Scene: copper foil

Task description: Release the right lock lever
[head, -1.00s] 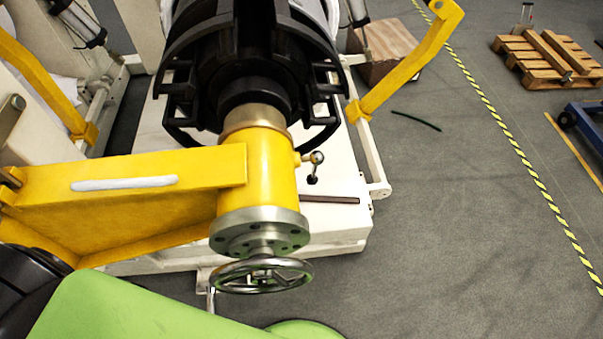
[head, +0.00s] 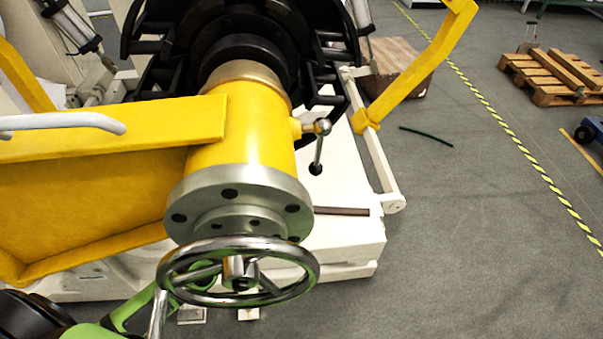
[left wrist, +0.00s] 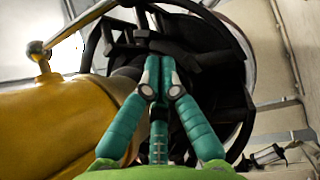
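The right lock lever (head: 318,146) is a thin metal rod with a ball joint at its top and a dark knob at its lower end. It hangs down on the right side of the yellow cylinder (head: 240,125). In the left wrist view a metal lever (left wrist: 72,30) with a ball at its base stands on the yellow cylinder at upper left. My left gripper (left wrist: 160,72) has teal fingers that come together at the tips, with nothing seen between them. It points at the dark reel parts, right of the lever and apart from it. My right gripper is not in view.
A metal handwheel (head: 237,274) and round flange (head: 240,202) front the yellow cylinder. Black reel parts (head: 250,30) stand behind. A yellow bar (head: 415,65) rises at right. Grey floor (head: 490,240) is open on the right; a wooden pallet (head: 552,75) lies far off.

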